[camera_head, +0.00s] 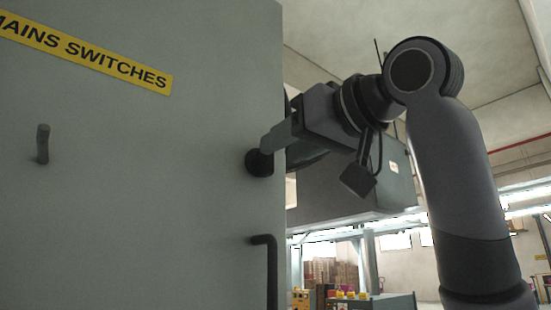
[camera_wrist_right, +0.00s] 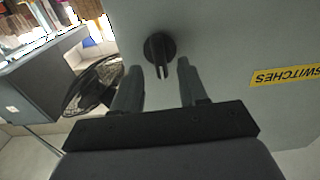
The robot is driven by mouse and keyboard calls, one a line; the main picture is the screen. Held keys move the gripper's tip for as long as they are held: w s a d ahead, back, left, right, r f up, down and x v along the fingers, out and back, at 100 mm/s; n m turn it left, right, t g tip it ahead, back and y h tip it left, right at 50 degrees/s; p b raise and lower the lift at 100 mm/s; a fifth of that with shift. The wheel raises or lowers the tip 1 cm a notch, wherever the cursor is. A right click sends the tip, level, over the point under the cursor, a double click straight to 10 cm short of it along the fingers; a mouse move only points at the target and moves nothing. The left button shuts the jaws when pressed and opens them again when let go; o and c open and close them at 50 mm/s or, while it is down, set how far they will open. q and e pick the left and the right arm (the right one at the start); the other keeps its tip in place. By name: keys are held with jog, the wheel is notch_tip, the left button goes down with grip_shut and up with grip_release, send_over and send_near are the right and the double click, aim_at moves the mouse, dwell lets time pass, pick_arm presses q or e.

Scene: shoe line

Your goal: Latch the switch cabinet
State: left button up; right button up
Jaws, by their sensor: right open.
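The switch cabinet (camera_head: 130,210) is a grey-green panel filling the left of the head view. It bears a yellow MAINS SWITCHES label (camera_head: 85,52). A round black latch knob (camera_head: 259,163) sits near the panel's right edge; in the right wrist view the knob (camera_wrist_right: 160,47) shows a raised, slotted bar. My right gripper (camera_head: 270,143) reaches in from the right beside the knob. In the wrist view its two fingers (camera_wrist_right: 157,78) are apart and empty, with the knob just beyond and between their tips. My left gripper is out of view.
A black L-shaped handle (camera_head: 268,262) is on the panel below the knob. A small dark peg (camera_head: 43,143) sticks out at left. A round dark fan-like part (camera_wrist_right: 92,88) and a grey box (camera_wrist_right: 40,75) lie beside the fingers in the wrist view.

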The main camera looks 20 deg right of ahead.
jog(key=shift+b+v, duration=0.35)
jog(key=shift+v, duration=1.35)
